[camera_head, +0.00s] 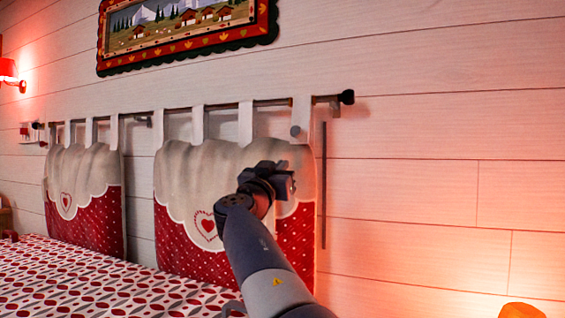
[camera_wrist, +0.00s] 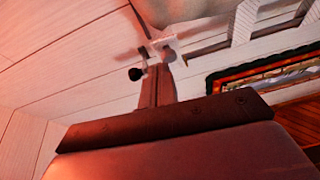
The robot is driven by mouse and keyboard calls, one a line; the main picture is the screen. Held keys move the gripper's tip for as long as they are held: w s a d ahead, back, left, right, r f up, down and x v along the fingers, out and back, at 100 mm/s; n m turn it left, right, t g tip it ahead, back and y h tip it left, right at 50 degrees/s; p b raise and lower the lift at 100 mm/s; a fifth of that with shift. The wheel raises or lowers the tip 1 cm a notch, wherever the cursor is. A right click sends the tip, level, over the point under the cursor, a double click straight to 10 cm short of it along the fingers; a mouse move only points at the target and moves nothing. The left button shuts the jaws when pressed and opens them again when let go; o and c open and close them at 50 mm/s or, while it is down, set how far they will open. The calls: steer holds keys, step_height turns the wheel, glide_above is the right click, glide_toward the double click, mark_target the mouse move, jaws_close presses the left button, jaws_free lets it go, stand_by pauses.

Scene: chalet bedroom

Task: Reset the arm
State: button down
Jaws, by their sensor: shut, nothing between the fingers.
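My arm reaches up from the bottom of the head view, in front of the right headboard cushion (camera_head: 180,190). My gripper (camera_head: 290,183) is at its end, raised before the cushion's pale upper part. It is shut and empty. In the wrist view, my gripper's fingers (camera_wrist: 156,84) are together and point towards the wall and the rod end. How far the gripper is from the cushion is hard to tell.
A bed (camera_head: 90,280) with a red-and-white patterned cover lies at lower left. A second cushion (camera_head: 85,190) hangs from the rail further left. The rod's black knob (camera_head: 347,97) sticks out, and a framed picture (camera_head: 185,35) hangs above. The plank wall (camera_head: 440,150) at right is bare.

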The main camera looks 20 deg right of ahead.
steer(key=shift+s+a+f, duration=0.1)
steer(key=shift+f, duration=0.1)
steer(key=p, duration=0.5)
glide_toward(296, 130)
step_height(296, 130, up, 3)
steer(key=d, duration=0.1)
steer(key=shift+g, duration=0.3)
steer(key=w+d+p, duration=0.1)
steer(key=w+d, duration=0.1)
steer(key=w, duration=0.1)
steer(key=shift+w+d+f+p, duration=0.2)
steer(key=shift+p, duration=0.15)
steer(key=shift+w+d+f, duration=0.2)
steer(key=shift+w, duration=0.1)
